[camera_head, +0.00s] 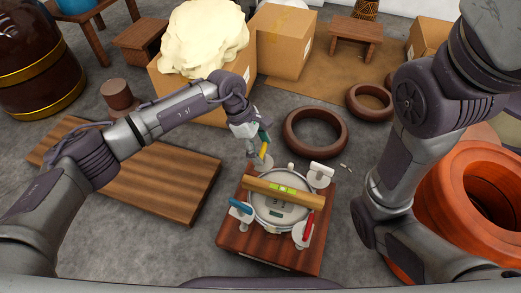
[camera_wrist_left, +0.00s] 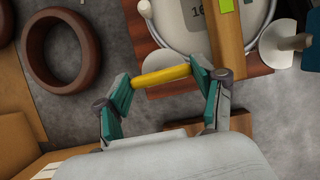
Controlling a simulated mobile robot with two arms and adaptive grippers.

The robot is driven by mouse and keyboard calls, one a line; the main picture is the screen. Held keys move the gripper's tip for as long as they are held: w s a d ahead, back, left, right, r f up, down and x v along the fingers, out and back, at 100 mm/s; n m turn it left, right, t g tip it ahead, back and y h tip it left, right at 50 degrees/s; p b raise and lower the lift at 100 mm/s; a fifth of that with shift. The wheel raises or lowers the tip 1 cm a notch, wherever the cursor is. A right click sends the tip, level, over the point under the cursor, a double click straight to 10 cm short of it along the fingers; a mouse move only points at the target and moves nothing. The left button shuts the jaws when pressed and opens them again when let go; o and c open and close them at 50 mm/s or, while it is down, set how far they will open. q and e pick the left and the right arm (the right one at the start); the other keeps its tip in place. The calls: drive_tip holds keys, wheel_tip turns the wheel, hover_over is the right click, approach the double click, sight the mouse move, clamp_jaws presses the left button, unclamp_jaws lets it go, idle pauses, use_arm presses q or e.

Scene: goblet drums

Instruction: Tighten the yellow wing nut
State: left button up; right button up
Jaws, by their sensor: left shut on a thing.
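The yellow wing nut (camera_head: 264,152) is at the far left side of the drum (camera_head: 282,207). My left gripper (camera_head: 257,143) is shut on it from the far side. In the left wrist view, the yellow bar (camera_wrist_left: 162,76) lies crosswise between the two teal fingertips of the left gripper (camera_wrist_left: 160,84), its ends against the pads. The drum lies on a square wooden stand (camera_head: 243,243), with its rim also in the left wrist view. What lies under the yellow bar is mostly hidden. My right arm shows at right, but its gripper is out of view.
A wooden beam with a green level (camera_head: 306,195) lies across the drum. A blue wing nut (camera_head: 241,207), a red wing nut (camera_head: 307,227) and a white wing nut (camera_head: 322,170) surround it. A brown ring (camera_head: 315,133) and cardboard boxes (camera_head: 283,45) stand behind; a wooden board (camera_head: 150,190) lies left.

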use_arm(q)
drive_tip(key=shift+m+b, duration=0.3)
drive_tip(key=shift+m, duration=0.3)
drive_tip(key=shift+m+g+y+b, duration=0.3)
drive_tip(key=shift+m, duration=0.3)
drive_tip(key=o, duration=1.1)
drive_tip(key=shift+o, duration=0.2)
drive_tip(key=v, duration=1.2)
drive_tip(key=shift+w, duration=0.1)
